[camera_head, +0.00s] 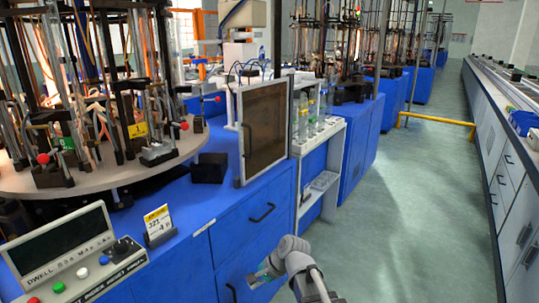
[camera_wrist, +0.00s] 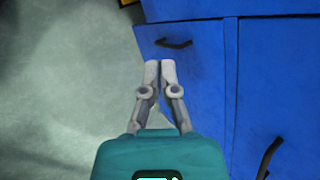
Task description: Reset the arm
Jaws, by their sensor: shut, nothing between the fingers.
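My gripper (camera_wrist: 160,66) is shut and empty in the wrist view, its two grey fingers together at the tips. It points toward the floor beside blue cabinet fronts. In the head view my grey arm shows at the bottom middle, bent, in front of the blue cabinet. The gripper end (camera_head: 262,277) shows only in small part there, as a teal piece left of the arm. Its fingers are hard to make out in that view.
A blue machine cabinet (camera_head: 195,262) with black handles stands close to my arm. On it are a round platform (camera_head: 100,181), a control panel (camera_head: 70,262) and a dark framed screen (camera_head: 264,130). Bottles stand on a white shelf (camera_head: 318,138).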

